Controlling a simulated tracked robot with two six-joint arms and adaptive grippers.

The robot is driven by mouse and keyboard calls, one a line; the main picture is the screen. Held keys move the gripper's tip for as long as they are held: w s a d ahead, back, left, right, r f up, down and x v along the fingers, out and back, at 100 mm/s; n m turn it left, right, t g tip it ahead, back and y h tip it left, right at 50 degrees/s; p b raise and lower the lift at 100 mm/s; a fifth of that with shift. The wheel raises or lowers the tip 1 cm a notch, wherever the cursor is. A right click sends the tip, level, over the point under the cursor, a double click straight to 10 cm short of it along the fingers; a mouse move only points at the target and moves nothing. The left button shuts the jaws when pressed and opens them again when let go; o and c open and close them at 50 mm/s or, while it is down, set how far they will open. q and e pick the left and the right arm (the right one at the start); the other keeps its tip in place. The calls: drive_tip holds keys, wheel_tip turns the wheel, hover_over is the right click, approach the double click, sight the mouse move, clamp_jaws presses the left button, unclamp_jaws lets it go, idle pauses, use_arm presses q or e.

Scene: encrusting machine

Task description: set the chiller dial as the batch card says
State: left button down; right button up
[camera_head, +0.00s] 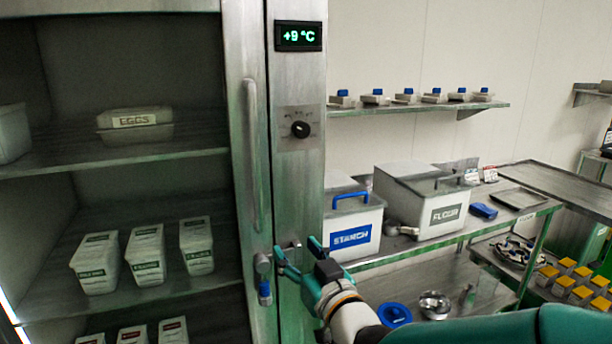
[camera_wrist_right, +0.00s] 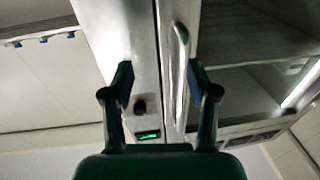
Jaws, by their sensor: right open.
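The chiller dial (camera_head: 300,129) is a black knob on a small plate on the steel post, with markings too small to read. Above it, the chiller display (camera_head: 298,36) reads +9 °C in green. My right gripper (camera_head: 298,254) is open and empty, well below the dial. In the right wrist view my right gripper (camera_wrist_right: 160,78) shows two spread fingers, with the dial (camera_wrist_right: 139,107) between them in the picture, farther off, near the left finger. The display (camera_wrist_right: 148,134) glows green there. I cannot identify a batch card. My left gripper is out of view.
The chiller door handle (camera_head: 251,155) stands left of the dial; a lock with a blue part (camera_head: 264,288) hangs below it. Left are shelves with an EGGS tub (camera_head: 134,125) and cartons. Right are STARCH (camera_head: 352,238) and FLOUR (camera_head: 444,214) bins on a bench.

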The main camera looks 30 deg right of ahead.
drive_tip(key=s+d+r+m+t+h, duration=0.1)
drive_tip(key=s+d+r+t+h, duration=0.15)
drive_tip(key=r, duration=0.35)
drive_tip(key=s+d+r+t+h, duration=0.1)
drive_tip(key=s+r, duration=0.3)
drive_tip(key=r, duration=0.2)
drive_tip(key=p, duration=0.6)
approach(303, 134)
drive_tip(key=x, duration=0.8)
drive_tip(key=shift+w+d+r, duration=0.15)
drive_tip(key=shift+w, duration=0.25)
